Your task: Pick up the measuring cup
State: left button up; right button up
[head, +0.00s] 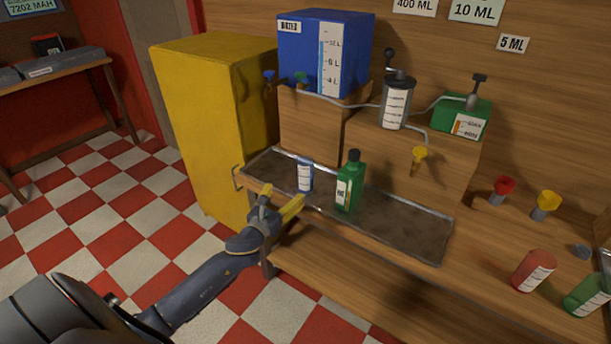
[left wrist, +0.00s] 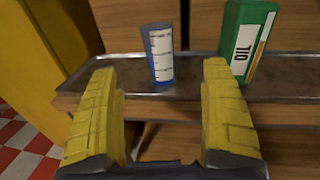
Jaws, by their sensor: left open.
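The measuring cup (head: 305,175) is a small blue cup with a white marked scale, upright on the metal tray (head: 400,238). It also shows in the left wrist view (left wrist: 159,54), ahead of and between my fingers. My left gripper (head: 279,199) is open and empty at the tray's front edge, in front of the cup and apart from it. Its yellow fingers also show in the left wrist view (left wrist: 165,105). My right gripper is not in view.
A green oil bottle (head: 349,182) stands close to the right of the cup. A yellow cabinet (head: 210,120) is at the left. A blue water tank (head: 322,52) sits behind on a wooden block. Red (head: 533,271) and green (head: 588,295) containers are at the far right.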

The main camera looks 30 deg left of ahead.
aim_at(302, 171)
pick_arm(q)
jog(key=w, duration=1.6)
jog(key=shift+a, duration=0.4)
jog(key=shift+c, duration=0.2)
jog(key=shift+r, duration=0.1)
jog(key=c, duration=1.4)
notch_tip(302, 171, up, 25)
